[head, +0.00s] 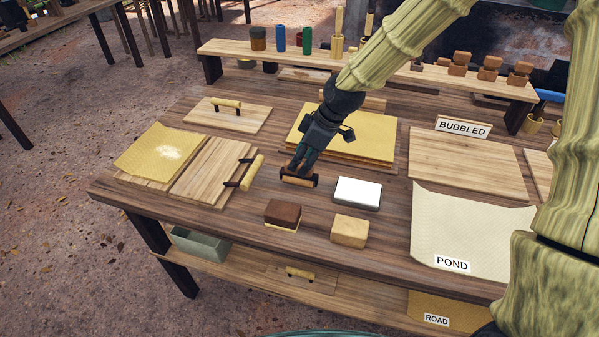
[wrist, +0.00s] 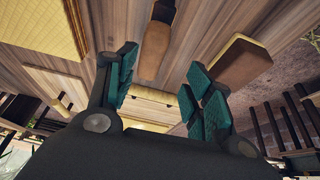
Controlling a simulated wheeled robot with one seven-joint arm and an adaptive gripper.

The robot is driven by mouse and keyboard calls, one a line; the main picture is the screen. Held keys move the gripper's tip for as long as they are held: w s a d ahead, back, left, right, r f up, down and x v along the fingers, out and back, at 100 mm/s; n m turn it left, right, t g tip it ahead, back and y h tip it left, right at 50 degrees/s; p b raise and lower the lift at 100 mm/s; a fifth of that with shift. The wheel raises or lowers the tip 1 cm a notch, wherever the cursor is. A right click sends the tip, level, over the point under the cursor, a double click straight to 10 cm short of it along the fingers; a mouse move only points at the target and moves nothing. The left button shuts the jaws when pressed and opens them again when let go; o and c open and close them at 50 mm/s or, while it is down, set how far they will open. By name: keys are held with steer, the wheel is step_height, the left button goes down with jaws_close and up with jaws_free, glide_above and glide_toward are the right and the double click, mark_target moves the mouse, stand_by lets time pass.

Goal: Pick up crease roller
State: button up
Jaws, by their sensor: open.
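My gripper (head: 300,168) points down over the middle of the table, with its fingers apart. In the head view, a small roller (head: 298,181) with a brown barrel and dark frame lies right at its fingertips. I cannot tell by label which is the crease roller. In the wrist view, the teal finger pads (wrist: 163,85) stand wide apart, with a pale wooden bar (wrist: 150,96) seen between them.
A dark-topped block (head: 282,213) and a plain wooden block (head: 349,230) stand in front, with a white-topped pad (head: 357,192) to the right. Yellow sheets (head: 375,137) lie behind the gripper. Signed boards and sheets fill the right side. A raised shelf (head: 225,49) runs along the back.

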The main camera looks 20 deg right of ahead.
steer(key=w+f, duration=0.3)
steer(key=shift+a+f, duration=0.1)
steer(key=shift+a, duration=0.25)
steer(key=shift+s, duration=0.45)
steer(key=shift+s+f+p, duration=0.2)
steer(key=shift+p, duration=0.2)
steer(key=x, duration=0.3)
steer(key=shift+w+d+f+p, duration=0.2)
steer(key=shift+w+f+p, duration=0.05)
steer(key=shift+p, duration=0.1)
steer(key=shift+a+f, duration=0.2)
steer(key=shift+f, duration=0.35)
jaws_close()
